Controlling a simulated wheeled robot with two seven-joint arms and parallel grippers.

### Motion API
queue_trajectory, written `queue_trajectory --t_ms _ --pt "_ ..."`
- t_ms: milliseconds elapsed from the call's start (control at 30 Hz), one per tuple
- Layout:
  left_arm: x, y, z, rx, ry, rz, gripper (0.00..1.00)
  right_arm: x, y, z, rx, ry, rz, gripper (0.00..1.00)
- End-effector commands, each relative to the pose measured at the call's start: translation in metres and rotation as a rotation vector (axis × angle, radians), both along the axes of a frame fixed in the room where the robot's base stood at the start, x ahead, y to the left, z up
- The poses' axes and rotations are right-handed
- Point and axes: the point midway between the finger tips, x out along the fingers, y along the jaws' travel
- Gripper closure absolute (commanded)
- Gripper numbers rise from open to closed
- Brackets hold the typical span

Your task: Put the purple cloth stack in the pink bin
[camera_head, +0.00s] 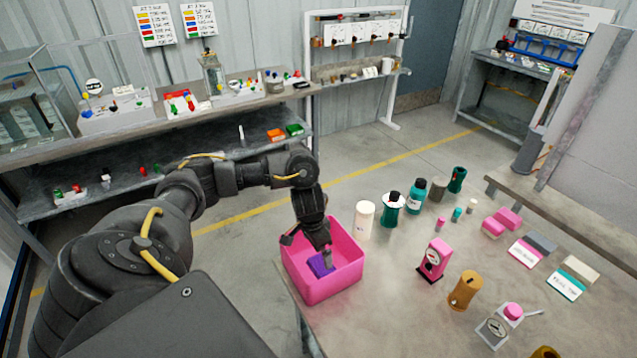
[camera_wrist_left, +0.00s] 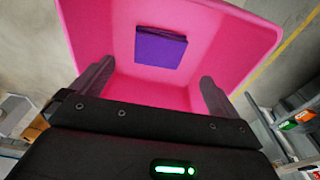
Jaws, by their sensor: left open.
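The pink bin (camera_head: 335,282) stands at the left corner of the table, and it also fills the upper part of the left wrist view (camera_wrist_left: 90,30). The purple cloth stack (camera_head: 318,266) lies inside the bin, and the left wrist view shows it flat on the bin's floor (camera_wrist_left: 160,47). My left gripper (camera_head: 308,250) points down into the bin above the stack. Its two fingers are spread apart in the left wrist view (camera_wrist_left: 158,92), with nothing between them. The stack is apart from the fingers there. My right gripper is not in view.
A white cylinder (camera_head: 364,220) stands just right of the bin. Several bottles, a pink gauge device (camera_head: 433,260) and an orange cylinder (camera_head: 464,290) stand further right on the table (camera_head: 390,315). Grey shelves (camera_head: 215,115) with small items line the back wall.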

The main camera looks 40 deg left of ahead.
Motion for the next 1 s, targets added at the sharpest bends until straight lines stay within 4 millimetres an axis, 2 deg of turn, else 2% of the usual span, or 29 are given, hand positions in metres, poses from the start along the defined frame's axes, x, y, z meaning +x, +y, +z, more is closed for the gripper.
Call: queue_trajectory --t_ms 33,100,300,1000 --pt "-0.001 0.001 0.013 0.002 -0.002 -0.001 0.00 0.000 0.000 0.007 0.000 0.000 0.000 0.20" --pt "-0.002 0.001 0.022 0.002 -0.002 -0.002 0.00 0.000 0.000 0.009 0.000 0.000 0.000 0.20" --pt "-0.004 0.001 0.036 0.000 0.001 0.000 0.00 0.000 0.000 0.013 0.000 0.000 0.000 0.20" --pt "-0.005 0.001 0.036 -0.001 0.002 0.001 0.00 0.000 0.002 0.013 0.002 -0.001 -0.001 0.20"
